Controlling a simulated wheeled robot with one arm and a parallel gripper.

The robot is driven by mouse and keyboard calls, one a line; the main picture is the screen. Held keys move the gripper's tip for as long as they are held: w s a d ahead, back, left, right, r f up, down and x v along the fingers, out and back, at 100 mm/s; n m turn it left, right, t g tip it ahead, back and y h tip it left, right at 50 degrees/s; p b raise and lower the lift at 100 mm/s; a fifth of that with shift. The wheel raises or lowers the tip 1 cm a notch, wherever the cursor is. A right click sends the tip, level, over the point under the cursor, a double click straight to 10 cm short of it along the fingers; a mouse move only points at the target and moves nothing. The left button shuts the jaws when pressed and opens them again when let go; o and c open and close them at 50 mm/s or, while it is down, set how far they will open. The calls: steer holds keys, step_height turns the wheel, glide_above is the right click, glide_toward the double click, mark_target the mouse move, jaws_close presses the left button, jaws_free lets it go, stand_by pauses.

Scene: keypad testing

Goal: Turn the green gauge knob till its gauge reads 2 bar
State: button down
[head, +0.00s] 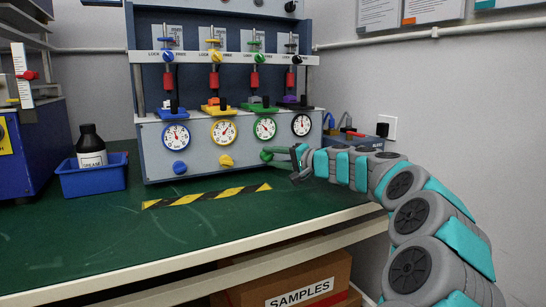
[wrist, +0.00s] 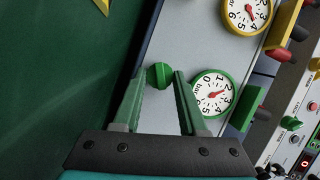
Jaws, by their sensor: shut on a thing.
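The green knob (wrist: 158,76) sits on the grey panel in the wrist view, between the two green fingers of my gripper (wrist: 160,77). My gripper is shut on it. In the head view my gripper (head: 271,154) reaches the panel from the right, and its fingers largely cover the knob. The green-rimmed gauge (head: 265,128) is above the knob in the head view. It also shows right of the fingers in the wrist view (wrist: 212,92), with a white face and a red needle.
A blue-rimmed gauge (head: 176,135), a yellow-rimmed gauge (head: 223,132) and a black-rimmed gauge (head: 301,125) share the panel. A blue knob (head: 180,168) and a yellow knob (head: 226,160) are below. A blue bin (head: 93,180) holds a dark bottle (head: 91,146). The front bench top is clear.

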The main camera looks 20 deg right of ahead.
stand_by(0.5)
steer(key=shift+c, duration=2.3)
jaws_free()
steer(key=shift+d, duration=0.1)
steer(key=v, duration=0.7)
steer(key=shift+s+d, duration=0.1)
steer(key=shift+s, duration=0.25)
